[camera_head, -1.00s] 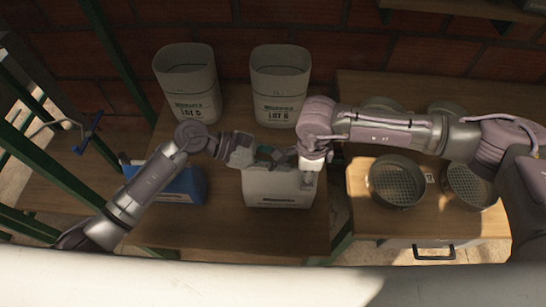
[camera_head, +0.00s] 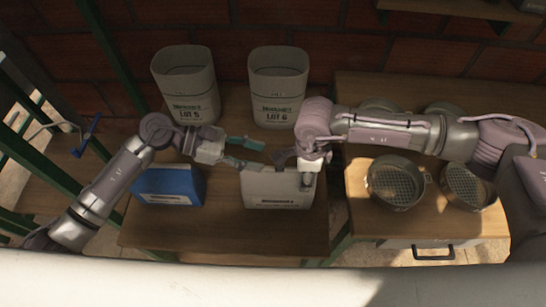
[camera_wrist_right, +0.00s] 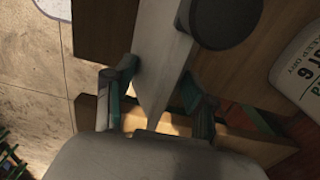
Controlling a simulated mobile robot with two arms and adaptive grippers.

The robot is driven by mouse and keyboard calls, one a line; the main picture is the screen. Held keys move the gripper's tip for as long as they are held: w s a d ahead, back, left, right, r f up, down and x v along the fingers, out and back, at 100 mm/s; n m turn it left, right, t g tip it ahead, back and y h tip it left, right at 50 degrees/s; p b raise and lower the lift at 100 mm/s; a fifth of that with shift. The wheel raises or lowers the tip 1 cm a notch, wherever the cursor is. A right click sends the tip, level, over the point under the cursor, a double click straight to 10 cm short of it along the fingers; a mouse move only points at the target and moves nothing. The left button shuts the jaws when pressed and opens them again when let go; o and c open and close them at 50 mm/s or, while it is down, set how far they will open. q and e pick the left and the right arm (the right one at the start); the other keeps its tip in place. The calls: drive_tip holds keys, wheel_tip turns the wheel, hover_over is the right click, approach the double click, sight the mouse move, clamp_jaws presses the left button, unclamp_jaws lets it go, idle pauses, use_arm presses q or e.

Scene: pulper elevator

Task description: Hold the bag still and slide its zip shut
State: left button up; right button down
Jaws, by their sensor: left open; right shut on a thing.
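The pale grey bag (camera_head: 278,190) stands upright on the wooden table, with a dark printed line on its front. My right gripper (camera_head: 308,166) is shut on the bag's top right end. The right wrist view shows its two fingers (camera_wrist_right: 150,105) on either side of the bag's pale edge (camera_wrist_right: 162,60). My left gripper (camera_head: 262,155) is open at the bag's top left, its green-padded fingers spread; I cannot tell whether they touch the bag. The zip and its slider cannot be made out.
A blue box (camera_head: 168,186) lies left of the bag. Two bins, LOT 5 (camera_head: 190,95) and LOT 6 (camera_head: 278,95), stand behind. Round sieves (camera_head: 395,183) sit on the right-hand table. The wooden table (camera_head: 225,235) is clear in front of the bag.

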use_arm(q)
drive_tip(key=v, duration=0.5)
drive_tip(key=shift+a, duration=0.2)
drive_tip(key=shift+s, duration=0.1)
drive_tip(key=c, duration=0.3)
drive_tip(key=shift+s+d+f, duration=0.1)
drive_tip(key=shift+s+d, duration=0.1)
drive_tip(key=shift+c, duration=1.4)
drive_tip(key=s+t+h, duration=0.1)
drive_tip(key=s+d+f+n+t+h, duration=0.1)
drive_tip(key=s, duration=0.1)
drive_tip(key=s+t+h, duration=0.1)
drive_tip(key=shift+s+d+f+n, duration=0.35)
drive_tip(key=shift+s+d+n, duration=0.05)
clamp_jaws()
drive_tip(key=s+a+f+n+t+y, duration=0.1)
drive_tip(key=s+a+f+n+t, duration=0.3)
drive_tip(key=t, duration=0.3)
drive_tip(key=n+t+y, duration=0.1)
drive_tip(key=n, duration=0.1)
hover_over(268, 185)
drive_tip(key=shift+r, duration=0.35)
